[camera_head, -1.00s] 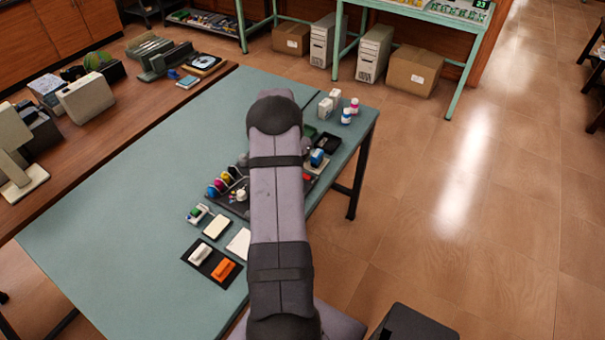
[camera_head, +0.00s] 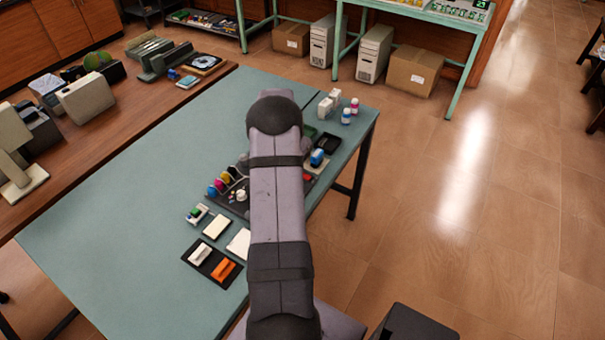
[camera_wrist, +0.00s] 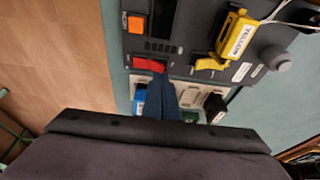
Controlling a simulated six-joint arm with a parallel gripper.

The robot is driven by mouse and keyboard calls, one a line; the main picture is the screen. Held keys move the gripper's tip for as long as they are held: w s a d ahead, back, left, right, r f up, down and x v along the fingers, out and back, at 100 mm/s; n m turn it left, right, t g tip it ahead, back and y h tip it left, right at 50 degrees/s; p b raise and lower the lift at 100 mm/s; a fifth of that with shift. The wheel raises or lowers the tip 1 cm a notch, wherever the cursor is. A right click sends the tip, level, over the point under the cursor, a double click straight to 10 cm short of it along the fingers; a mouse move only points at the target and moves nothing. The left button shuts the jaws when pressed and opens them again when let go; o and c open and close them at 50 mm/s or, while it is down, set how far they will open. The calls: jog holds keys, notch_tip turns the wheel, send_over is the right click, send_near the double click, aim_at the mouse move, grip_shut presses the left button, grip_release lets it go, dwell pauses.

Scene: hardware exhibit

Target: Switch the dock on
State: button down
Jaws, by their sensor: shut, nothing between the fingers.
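The dock (camera_wrist: 193,68) is a dark grey panel in the wrist view, with a red rocker switch (camera_wrist: 148,64) near its left edge. An orange square button (camera_wrist: 135,25) and a dark display strip lie above the switch. My gripper (camera_wrist: 160,74) is shut and empty, its dark blue fingertips at the right end of the red switch. I cannot tell whether they touch it. In the head view the dock (camera_head: 231,205) shows beside my arm, which hides much of it and the gripper.
A yellow cartridge piece (camera_wrist: 235,38) stands on the dock, right of the fingers, with a grey knob (camera_wrist: 283,66) and cables nearby. In the head view, a black tray (camera_head: 190,258) with white and orange blocks lies nearer. The table's left part (camera_head: 110,240) is clear.

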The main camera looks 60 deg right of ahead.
jog(key=shift+f+b, duration=0.65)
jog(key=shift+f, duration=0.2)
dwell(0.5)
jog(key=shift+r, duration=0.15)
notch_tip(320, 180, up, 7)
jog(key=p, duration=0.4)
dwell(0.4)
